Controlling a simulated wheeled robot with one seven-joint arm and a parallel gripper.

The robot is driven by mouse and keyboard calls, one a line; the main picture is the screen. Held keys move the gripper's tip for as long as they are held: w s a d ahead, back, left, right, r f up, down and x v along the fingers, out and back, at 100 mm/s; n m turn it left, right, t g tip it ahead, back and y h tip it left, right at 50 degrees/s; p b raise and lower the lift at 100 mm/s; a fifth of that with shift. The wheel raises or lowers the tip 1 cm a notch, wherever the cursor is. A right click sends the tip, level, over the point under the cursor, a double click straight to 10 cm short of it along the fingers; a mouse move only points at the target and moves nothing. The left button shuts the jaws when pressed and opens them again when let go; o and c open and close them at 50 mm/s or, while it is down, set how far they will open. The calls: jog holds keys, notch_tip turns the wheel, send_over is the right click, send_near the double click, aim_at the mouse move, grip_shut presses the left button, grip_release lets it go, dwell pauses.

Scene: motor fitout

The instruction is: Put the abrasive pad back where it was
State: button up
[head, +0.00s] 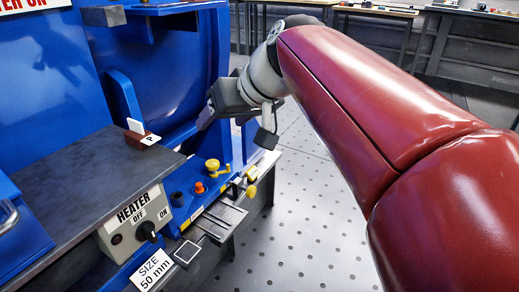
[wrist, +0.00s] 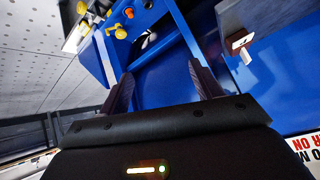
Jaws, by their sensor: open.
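A small reddish-brown block (head: 141,140), with a white piece standing on it and a white tag marked P, rests at the edge of the dark grey shelf. It may be the abrasive pad, but I cannot tell for certain. It also shows at the upper right of the wrist view (wrist: 240,42), outside the fingers. My gripper (head: 207,112) is in front of the blue machine, right of and above that block and apart from it. In the wrist view my gripper (wrist: 160,75) is open, with only blue surface between its fingers.
The dark shelf (head: 75,185) stands beside the blue machine (head: 165,75). Below it are a heater switch box (head: 135,222), a red-orange knob (head: 199,187) and yellow knobs (head: 213,165). Perforated floor (head: 300,220) lies open at right. Benches (head: 370,12) stand behind.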

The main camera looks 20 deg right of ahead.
jog(key=s+d+f+m+g+h, duration=0.1)
jog(key=s+f+h, duration=0.3)
jog(key=s+f, duration=1)
notch_tip(320, 180, down, 4)
jog(key=shift+s+d+f+m+g, duration=0.1)
jog(key=shift+s+d+m+g, duration=0.25)
jog(key=shift+g, duration=0.35)
jog(key=shift+r+p, duration=0.65)
jog(key=shift+r, duration=0.1)
jog(key=shift+c, duration=0.3)
